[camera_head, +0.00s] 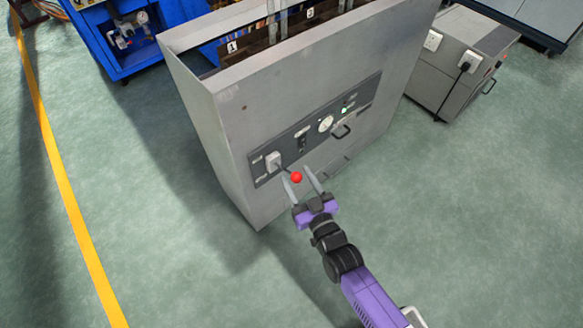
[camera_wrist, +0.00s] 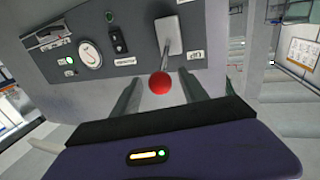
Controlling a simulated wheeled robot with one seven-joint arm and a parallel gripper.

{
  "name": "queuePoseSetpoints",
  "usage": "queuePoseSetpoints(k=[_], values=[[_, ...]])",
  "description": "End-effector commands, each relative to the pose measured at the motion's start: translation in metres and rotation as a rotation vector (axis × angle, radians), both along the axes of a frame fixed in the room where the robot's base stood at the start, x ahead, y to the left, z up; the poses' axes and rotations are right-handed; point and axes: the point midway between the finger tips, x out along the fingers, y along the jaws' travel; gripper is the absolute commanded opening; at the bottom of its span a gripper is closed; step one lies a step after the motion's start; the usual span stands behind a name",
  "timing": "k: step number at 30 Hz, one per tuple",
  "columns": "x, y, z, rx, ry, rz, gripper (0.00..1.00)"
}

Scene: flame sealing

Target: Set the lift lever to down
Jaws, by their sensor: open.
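The lift lever has a red ball knob (camera_head: 296,177) on a thin metal rod, which comes out of a light plate (camera_head: 273,160) at the left end of the machine's dark control panel. In the wrist view the red knob (camera_wrist: 160,83) points toward the camera, with its plate (camera_wrist: 169,35) behind it. My gripper (camera_head: 302,176) is open, its two fingers spread on either side of the knob. In the wrist view my gripper (camera_wrist: 160,92) shows a gap between each finger and the knob. I cannot tell whether a finger touches the lever.
The panel also carries a round gauge (camera_head: 326,123), a black switch (camera_head: 302,141), a green light (camera_head: 345,110) and a dark handle (camera_head: 341,132). A grey cabinet (camera_head: 450,75) stands to the right and a blue unit (camera_head: 115,40) at upper left. The floor around the machine is clear.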

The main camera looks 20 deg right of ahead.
Motion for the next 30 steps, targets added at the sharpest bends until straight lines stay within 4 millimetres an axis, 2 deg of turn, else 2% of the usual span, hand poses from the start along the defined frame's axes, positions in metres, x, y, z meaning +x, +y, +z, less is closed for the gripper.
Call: queuePoseSetpoints(k=[3, 9, 19, 27, 30], values=[[0.019, 0.000, 0.000, 0.000, -0.003, 0.001, 0.52], [0.037, 0.000, 0.000, 0.001, 0.000, 0.001, 0.52], [0.040, 0.000, 0.000, 0.001, 0.001, 0.001, 0.52], [0.040, 0.000, 0.000, 0.001, 0.001, 0.001, 0.00], [0.040, 0.000, 0.000, 0.001, 0.001, 0.001, 0.00]])
